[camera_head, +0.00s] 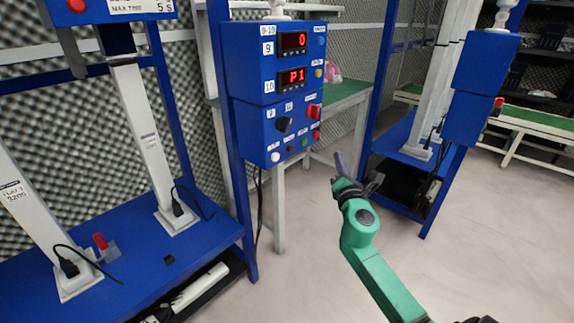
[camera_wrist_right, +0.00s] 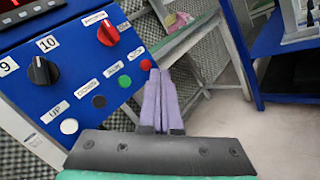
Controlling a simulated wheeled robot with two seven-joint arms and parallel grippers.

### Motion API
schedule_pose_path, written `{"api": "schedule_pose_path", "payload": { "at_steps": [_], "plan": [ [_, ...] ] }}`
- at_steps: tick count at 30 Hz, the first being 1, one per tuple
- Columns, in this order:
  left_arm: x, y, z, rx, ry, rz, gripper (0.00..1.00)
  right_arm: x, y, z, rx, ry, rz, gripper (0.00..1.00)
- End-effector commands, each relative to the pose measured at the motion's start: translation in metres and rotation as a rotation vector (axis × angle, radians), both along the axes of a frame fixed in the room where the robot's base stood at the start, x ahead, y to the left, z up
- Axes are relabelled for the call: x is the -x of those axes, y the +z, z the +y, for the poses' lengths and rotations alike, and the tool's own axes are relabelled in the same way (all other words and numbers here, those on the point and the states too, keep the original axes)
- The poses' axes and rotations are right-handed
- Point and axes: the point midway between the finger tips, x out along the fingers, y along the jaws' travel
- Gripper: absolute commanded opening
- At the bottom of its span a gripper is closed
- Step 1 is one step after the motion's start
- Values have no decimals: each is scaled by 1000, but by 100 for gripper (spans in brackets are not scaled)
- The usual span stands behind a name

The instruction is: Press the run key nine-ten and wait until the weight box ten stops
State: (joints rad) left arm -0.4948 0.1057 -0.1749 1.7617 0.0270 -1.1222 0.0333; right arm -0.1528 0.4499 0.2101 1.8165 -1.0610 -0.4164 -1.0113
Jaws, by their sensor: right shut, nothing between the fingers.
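The blue control box (camera_head: 258,97) labelled 9-10 hangs on a blue post; display 9 (camera_head: 293,41) reads 0 and display 10 (camera_head: 291,77) reads P1. Its lower panel shows in the right wrist view (camera_wrist_right: 75,75), with a white button (camera_wrist_right: 69,126), a black button (camera_wrist_right: 99,101), a green button (camera_wrist_right: 125,81) and a red button (camera_wrist_right: 146,65). The small labels are too blurred to tell which is the run key. My right gripper (camera_head: 339,158), with purple fingers (camera_wrist_right: 158,75), is shut and empty, right of the box and apart from it. I cannot identify weight box ten.
The panel also has a black knob (camera_wrist_right: 42,71) and a red knob (camera_wrist_right: 108,33). A blue rig platform (camera_head: 130,250) with white columns stands at left. A green-topped table (camera_head: 345,92) is behind the box. Another blue box (camera_head: 480,90) hangs at right. Floor in front is clear.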

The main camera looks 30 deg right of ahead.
Motion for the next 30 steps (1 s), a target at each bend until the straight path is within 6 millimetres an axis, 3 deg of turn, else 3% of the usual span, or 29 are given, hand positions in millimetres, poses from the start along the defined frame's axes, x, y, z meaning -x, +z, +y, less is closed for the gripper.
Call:
{"api": "schedule_pose_path", "payload": {
  "at_steps": [14,20,30],
  "plan": [
    [-1,2,0,1,0,0,48,-5,5,3,17,-1,-7,0],
    [-2,5,-2,3,-2,-3,48,-29,4,10,17,-2,-8,0],
    [-8,29,-6,14,-8,-9,48,-74,3,23,15,-2,-6,0]
  ]
}}
